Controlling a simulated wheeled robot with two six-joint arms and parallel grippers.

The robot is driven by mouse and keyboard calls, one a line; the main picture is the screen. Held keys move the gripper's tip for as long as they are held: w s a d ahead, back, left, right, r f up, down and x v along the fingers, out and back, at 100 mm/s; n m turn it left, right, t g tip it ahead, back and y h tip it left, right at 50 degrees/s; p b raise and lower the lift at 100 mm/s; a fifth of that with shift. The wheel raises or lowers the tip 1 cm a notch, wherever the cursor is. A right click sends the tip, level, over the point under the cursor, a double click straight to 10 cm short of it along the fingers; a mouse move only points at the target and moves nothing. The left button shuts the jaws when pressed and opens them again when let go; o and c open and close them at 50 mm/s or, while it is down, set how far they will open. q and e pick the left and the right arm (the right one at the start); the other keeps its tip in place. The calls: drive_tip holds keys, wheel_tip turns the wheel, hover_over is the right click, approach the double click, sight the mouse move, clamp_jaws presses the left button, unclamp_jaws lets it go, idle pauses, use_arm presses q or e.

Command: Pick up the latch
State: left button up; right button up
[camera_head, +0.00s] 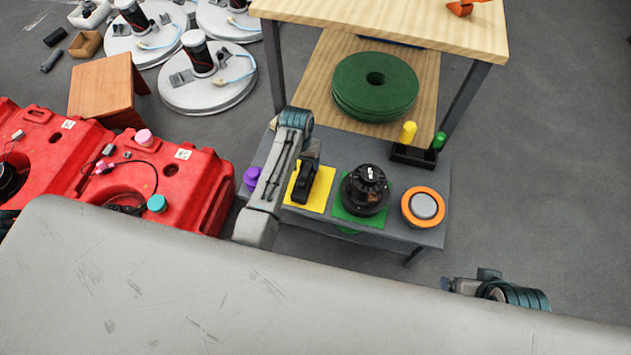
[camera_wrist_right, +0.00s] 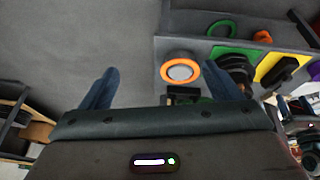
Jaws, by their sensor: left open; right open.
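The latch looks like the black part (camera_head: 304,190) lying on a yellow mat (camera_head: 321,190) on the grey lower shelf; it is partly covered by my left gripper. My left gripper (camera_head: 308,168) is open and hangs just over the far end of the latch; I cannot tell if it touches. In the right wrist view a dark part (camera_wrist_right: 284,71) lies on the yellow mat (camera_wrist_right: 270,70). My right gripper (camera_wrist_right: 160,90) is open and empty, its fingers spread apart, away from the latch; its wrist shows at the lower right of the head view.
Beside the yellow mat stand a black motor-like part (camera_head: 366,190) on a green mat, an orange ring with a grey disc (camera_head: 423,207) and a purple knob (camera_head: 252,178). A wooden tabletop (camera_head: 400,25) overhangs behind. Red tanks (camera_head: 140,165) stand left. Floor at right is clear.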

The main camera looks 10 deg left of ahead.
sight(304, 177)
use_arm(q)
drive_tip(key=shift+s+d+f+g, duration=0.3)
drive_tip(key=shift+d+f, duration=0.1)
drive_tip(key=shift+f, duration=0.2)
wheel_tip(304, 177, down, 4)
drive_tip(key=shift+w+r+b, duration=0.1)
drive_tip(key=shift+b, duration=0.55)
wheel_tip(304, 177, down, 5)
drive_tip(key=shift+w+a+r+b, duration=0.1)
drive_tip(key=shift+w+b, duration=0.05)
drive_tip(key=shift+b, duration=0.6)
drive_tip(key=shift+f, duration=0.55)
use_arm(e)
drive_tip(key=a+f+t, duration=0.1)
drive_tip(key=w+a+f+t+y, duration=0.1)
drive_tip(key=f, duration=0.1)
drive_tip(key=shift+a+f, duration=0.1)
drive_tip(key=shift+a, duration=0.05)
use_arm(q)
drive_tip(key=c, duration=1.2)
drive_tip(key=shift+r, duration=0.2)
